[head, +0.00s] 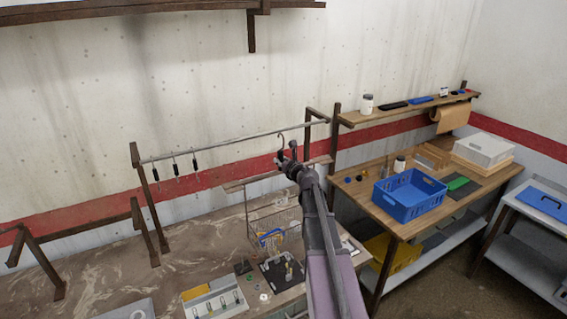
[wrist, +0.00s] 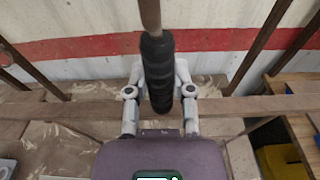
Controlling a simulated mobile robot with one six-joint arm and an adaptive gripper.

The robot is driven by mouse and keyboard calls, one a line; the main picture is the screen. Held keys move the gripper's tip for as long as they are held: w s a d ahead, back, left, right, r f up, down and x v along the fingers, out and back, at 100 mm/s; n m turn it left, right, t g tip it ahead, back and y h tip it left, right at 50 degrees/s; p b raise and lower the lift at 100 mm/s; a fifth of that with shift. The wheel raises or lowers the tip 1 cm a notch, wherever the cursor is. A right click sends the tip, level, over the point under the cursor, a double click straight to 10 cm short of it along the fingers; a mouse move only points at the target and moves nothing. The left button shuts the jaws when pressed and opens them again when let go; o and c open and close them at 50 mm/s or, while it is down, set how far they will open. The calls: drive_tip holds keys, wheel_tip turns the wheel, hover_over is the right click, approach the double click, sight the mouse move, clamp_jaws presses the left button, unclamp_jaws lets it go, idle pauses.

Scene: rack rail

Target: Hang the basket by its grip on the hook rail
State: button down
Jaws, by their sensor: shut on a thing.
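The wire basket (head: 262,222) shows in the head view above the bench, left of my arm, with blue and yellow items in it. My gripper (head: 293,165) is shut on its black ribbed grip, which stands upright between the fingers in the wrist view (wrist: 157,75). The hook rail (head: 225,145) is a thin grey bar running behind and just above my gripper. A dark curved hook (head: 281,144) overlaps the rail in the picture just above the gripper; I cannot tell whether it touches the grip. My arm hides part of the basket's right side.
A wooden ledge (head: 234,187) runs below the rail. The bench holds a tray (head: 215,298) and a black board (head: 277,272). A blue crate (head: 410,196) stands on the right table.

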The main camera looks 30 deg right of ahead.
drive_tip(key=shift+w, duration=2.9)
drive_tip(key=shift+w+a+r, duration=0.1)
drive_tip(key=shift+w, duration=2.55)
drive_tip(key=shift+f+b, duration=0.35)
drive_tip(key=shift+f, duration=0.1)
drive_tip(key=shift+f+b, duration=0.65)
drive_tip(key=shift+f, duration=0.05)
drive_tip(key=shift+f+b, duration=0.35)
drive_tip(key=shift+b, duration=0.05)
idle(0.7)
